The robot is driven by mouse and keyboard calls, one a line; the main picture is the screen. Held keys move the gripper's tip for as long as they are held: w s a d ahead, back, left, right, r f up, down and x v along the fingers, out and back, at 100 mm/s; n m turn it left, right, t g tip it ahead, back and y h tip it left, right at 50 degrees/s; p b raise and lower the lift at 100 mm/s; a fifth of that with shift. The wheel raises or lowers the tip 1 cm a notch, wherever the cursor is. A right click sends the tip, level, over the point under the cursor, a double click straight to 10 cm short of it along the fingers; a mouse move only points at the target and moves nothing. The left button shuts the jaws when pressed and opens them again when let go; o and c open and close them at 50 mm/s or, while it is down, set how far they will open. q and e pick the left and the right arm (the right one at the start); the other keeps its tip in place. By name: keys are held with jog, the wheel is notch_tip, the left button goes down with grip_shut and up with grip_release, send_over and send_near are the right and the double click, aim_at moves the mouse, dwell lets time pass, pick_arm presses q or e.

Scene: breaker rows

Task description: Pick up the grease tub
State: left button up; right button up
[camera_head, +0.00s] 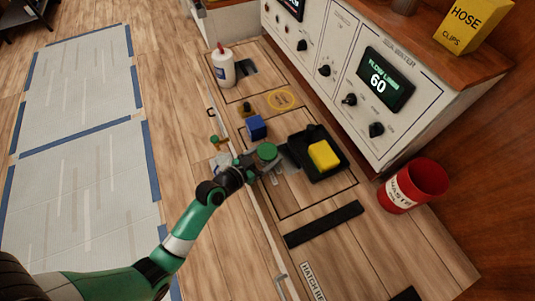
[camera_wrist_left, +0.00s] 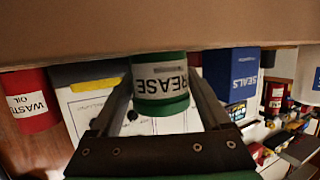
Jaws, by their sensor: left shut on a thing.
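The grease tub (camera_wrist_left: 160,88) is green with a white label reading GREASE, upside down in the left wrist view. Its round green lid (camera_head: 267,151) shows in the head view, above the wooden bench. My left gripper (camera_head: 262,161) is shut on the tub; in the left wrist view, one finger lies on each side of it. The fingers hide part of the tub's sides, and the gripper hides its lower part in the head view. I cannot tell whether the tub touches the bench. My right gripper is not in view.
A black tray (camera_head: 338,164) with a yellow block (camera_head: 323,155) lies just right of the tub. A blue box (camera_head: 256,127) stands behind it. A white bottle (camera_head: 223,68) is farther back. A red waste bin (camera_head: 413,185) and a control panel (camera_head: 341,62) stand to the right.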

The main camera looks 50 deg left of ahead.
aim_at(268, 152)
pick_arm(q)
jog(key=shift+r+p, duration=0.5)
jog(key=shift+r, duration=0.15)
notch_tip(268, 152, up, 3)
jog(key=p, duration=0.2)
jog(key=shift+s+d+p, duration=0.1)
jog(key=shift+p, duration=0.2)
jog(key=s+d+r+p, duration=0.7)
jog(key=s+d+r, duration=0.1)
jog(key=s+d, duration=0.1)
jog(key=shift+s+d+r+p, duration=0.15)
jog(key=shift+d+r+p, duration=0.25)
jog(key=shift+d, duration=0.15)
